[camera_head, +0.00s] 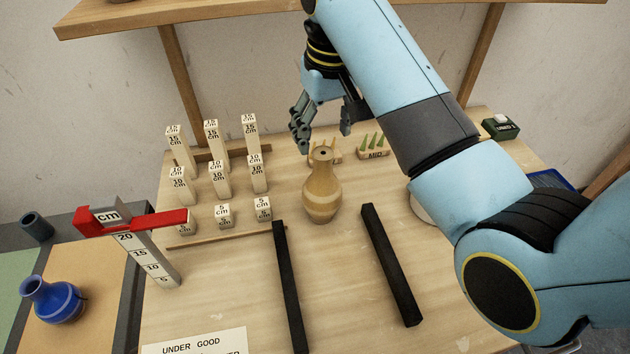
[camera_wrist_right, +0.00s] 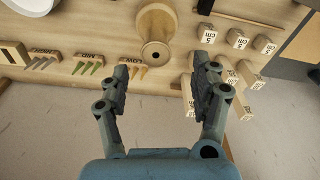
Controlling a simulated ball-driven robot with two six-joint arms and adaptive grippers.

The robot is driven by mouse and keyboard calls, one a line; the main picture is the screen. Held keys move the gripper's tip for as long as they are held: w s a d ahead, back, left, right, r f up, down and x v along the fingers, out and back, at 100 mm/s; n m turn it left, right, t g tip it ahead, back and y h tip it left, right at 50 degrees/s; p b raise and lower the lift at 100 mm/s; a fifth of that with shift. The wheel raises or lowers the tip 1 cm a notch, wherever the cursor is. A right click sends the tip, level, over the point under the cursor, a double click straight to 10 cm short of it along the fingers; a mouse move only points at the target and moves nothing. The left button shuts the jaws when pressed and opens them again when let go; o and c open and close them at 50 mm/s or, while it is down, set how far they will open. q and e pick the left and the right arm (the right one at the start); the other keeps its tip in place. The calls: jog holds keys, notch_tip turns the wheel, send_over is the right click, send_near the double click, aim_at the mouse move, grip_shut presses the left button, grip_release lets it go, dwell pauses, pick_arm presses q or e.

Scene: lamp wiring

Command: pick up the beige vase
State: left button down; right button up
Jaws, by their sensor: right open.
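The beige vase (camera_head: 322,190) stands upright on the wooden table, between and behind two black bars. In the right wrist view the vase (camera_wrist_right: 155,30) shows its dark mouth, ahead of the fingertips and slightly left of the middle between them. My right gripper (camera_head: 325,122) is open and empty, above and behind the vase in the head view. In the right wrist view the right gripper (camera_wrist_right: 165,75) has its two fingers spread apart, not touching the vase. My left gripper is not in view.
Several marked blocks (camera_head: 219,179) stand left of the vase. Black bars (camera_head: 290,285) (camera_head: 390,265) lie in front. A red-topped ruler (camera_head: 145,260) and a blue vase (camera_head: 57,300) are at left. Small cone holders (camera_head: 373,152) stand behind. A wooden shelf (camera_head: 230,14) is above.

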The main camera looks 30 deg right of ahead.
aim_at(324, 154)
notch_tip(324, 154, down, 3)
jog(key=shift+r, duration=0.15)
jog(key=shift+d+f, duration=0.1)
jog(key=shift+f, duration=0.25)
jog(key=shift+w+f, duration=0.15)
jog(key=shift+f, duration=0.15)
jog(key=f, duration=0.1)
jog(key=f+p, duration=0.1)
jog(key=f, duration=0.1)
jog(key=shift+w+d+f, duration=0.25)
jog(key=shift+w+f, duration=0.05)
jog(key=shift+w+f+p, duration=0.1)
jog(key=shift+f+p, duration=0.2)
jog(key=shift+f, duration=0.3)
jog(key=c, duration=0.4)
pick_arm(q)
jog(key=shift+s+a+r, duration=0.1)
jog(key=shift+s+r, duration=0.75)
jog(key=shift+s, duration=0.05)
pick_arm(e)
grip_shut()
jog(key=shift+r, duration=0.1)
